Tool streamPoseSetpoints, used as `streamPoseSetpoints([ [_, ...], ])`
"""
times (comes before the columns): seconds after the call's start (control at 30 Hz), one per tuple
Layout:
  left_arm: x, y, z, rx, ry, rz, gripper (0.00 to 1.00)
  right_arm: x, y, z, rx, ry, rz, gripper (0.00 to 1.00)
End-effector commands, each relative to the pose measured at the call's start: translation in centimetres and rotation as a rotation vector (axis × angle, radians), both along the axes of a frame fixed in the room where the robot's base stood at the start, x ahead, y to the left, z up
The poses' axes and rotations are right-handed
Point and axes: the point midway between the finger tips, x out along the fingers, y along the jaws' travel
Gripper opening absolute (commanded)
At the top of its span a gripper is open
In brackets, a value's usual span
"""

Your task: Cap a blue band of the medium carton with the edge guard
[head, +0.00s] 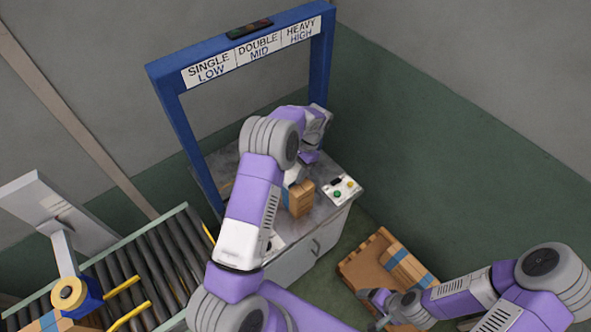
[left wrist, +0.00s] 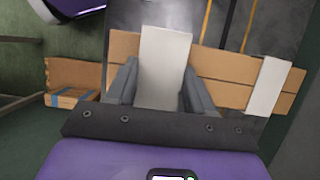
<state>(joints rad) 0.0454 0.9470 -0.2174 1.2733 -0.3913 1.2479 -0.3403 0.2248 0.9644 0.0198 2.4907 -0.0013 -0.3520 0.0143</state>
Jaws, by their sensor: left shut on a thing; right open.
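A brown carton (head: 301,199) sits on the grey-topped cabinet under the blue frame, and spans the left wrist view (left wrist: 225,72). My left gripper (left wrist: 160,84) is above it, shut on a pale piece (left wrist: 165,55), likely the edge guard, lying across the carton's face. Whether it is seated on a band is unclear. A second pale strip (left wrist: 268,86) crosses the carton farther right. In the head view my arm partly hides this gripper. My right gripper (head: 379,301) is open beside the floor box. A blue-banded carton (head: 407,266) lies in that box.
The open brown box (head: 364,267) stands on the floor right of the cabinet. A button panel (head: 341,189) is on the cabinet top. A blue frame (head: 176,120) with signs rises around it. A roller conveyor (head: 150,262) with yellow bars is at left, with another blue-banded carton (head: 52,325).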

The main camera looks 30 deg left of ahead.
Motion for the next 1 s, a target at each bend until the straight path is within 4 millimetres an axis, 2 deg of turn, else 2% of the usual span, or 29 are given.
streamPoseSetpoints([
  [0.37, 0.0, 0.0, -1.0, 0.0, 0.0, 0.001, 0.24, 0.0, 0.0, -0.7, 0.0, 0.0, 0.0, 0.81],
  [0.4, 0.0, 0.0, -1.1, 0.0, 0.0, 0.001, 0.53, 0.0, 0.0, -0.7, 0.0, 0.0, 0.0, 0.81],
  [0.6, 0.0, 0.0, -1.0, 0.0, 0.0, 0.0, 0.82, 0.0, 0.0, -0.6, 0.0, 0.0, 0.0, 0.81],
  [0.87, 0.1, 0.0, -0.8, 0.0, -0.001, 0.0, 0.82, 0.0, 0.0, -0.6, 0.0, 0.0, 0.0, 0.81],
  [1.0, 0.7, -0.3, 0.5, 0.0, -0.003, 0.0, 0.82, 0.0, 0.0, -0.7, 0.0, 0.0, 0.0, 0.81],
])
